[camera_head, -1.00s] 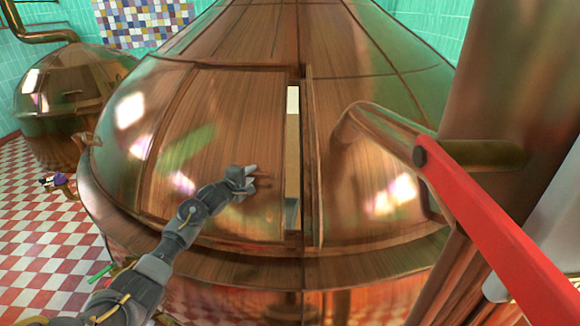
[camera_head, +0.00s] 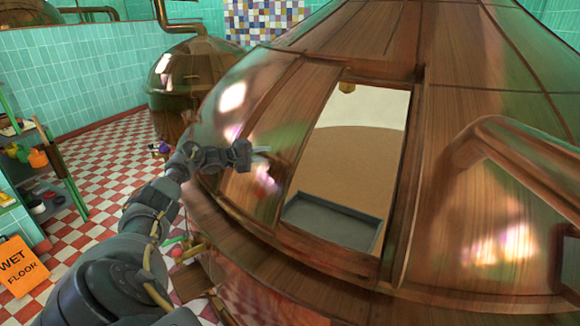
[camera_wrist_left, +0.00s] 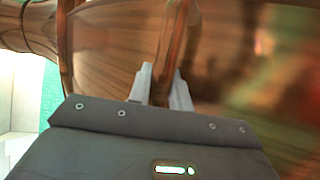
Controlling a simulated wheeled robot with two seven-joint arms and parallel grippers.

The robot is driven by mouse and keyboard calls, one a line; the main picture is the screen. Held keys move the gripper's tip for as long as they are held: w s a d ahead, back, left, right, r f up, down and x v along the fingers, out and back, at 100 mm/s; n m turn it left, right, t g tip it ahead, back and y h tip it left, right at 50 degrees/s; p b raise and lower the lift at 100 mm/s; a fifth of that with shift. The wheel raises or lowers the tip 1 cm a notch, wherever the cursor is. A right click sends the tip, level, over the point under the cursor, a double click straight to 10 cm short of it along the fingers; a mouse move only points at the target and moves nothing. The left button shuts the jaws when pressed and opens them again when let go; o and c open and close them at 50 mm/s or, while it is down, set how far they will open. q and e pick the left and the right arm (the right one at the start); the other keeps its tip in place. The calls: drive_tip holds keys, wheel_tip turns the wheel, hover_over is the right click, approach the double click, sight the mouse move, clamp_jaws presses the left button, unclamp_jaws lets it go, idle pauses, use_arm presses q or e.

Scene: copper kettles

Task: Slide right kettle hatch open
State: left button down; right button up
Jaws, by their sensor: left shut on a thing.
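The large copper kettle (camera_head: 470,130) fills the right of the head view. Its hatch panel (camera_head: 268,128) stands slid to the left, and a wide opening (camera_head: 352,150) shows the pale inside. My left gripper (camera_head: 262,156) is at the hatch panel, left of the opening. In the left wrist view its two fingers (camera_wrist_left: 160,90) are shut around a thin upright copper bar, the hatch handle (camera_wrist_left: 178,50). My right gripper is not in view.
A smaller copper kettle (camera_head: 195,75) stands behind at the left. A shelf (camera_head: 30,160) with several items and an orange wet floor sign (camera_head: 18,265) are at far left. A copper pipe (camera_head: 500,140) rises from the kettle at right.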

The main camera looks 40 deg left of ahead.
use_arm(q)
drive_tip(key=shift+s+f, duration=0.25)
drive_tip(key=shift+f, duration=0.25)
drive_tip(key=shift+s, duration=0.1)
drive_tip(key=c, duration=1.5)
unclamp_jaws()
drive_tip(key=shift+s+r, duration=0.1)
drive_tip(key=shift+s, duration=0.05)
drive_tip(key=shift+c, duration=0.2)
drive_tip(key=shift+o, duration=1.2)
drive_tip(key=shift+s+r, duration=0.15)
drive_tip(key=shift+r, duration=0.1)
drive_tip(key=shift+w+d, duration=0.1)
drive_tip(key=shift+w, duration=0.15)
drive_tip(key=shift+s+r, duration=0.1)
drive_tip(key=shift+s, duration=0.25)
drive_tip(key=b+v, duration=0.1)
drive_tip(key=v, duration=0.9)
drive_tip(key=shift+a, duration=0.25)
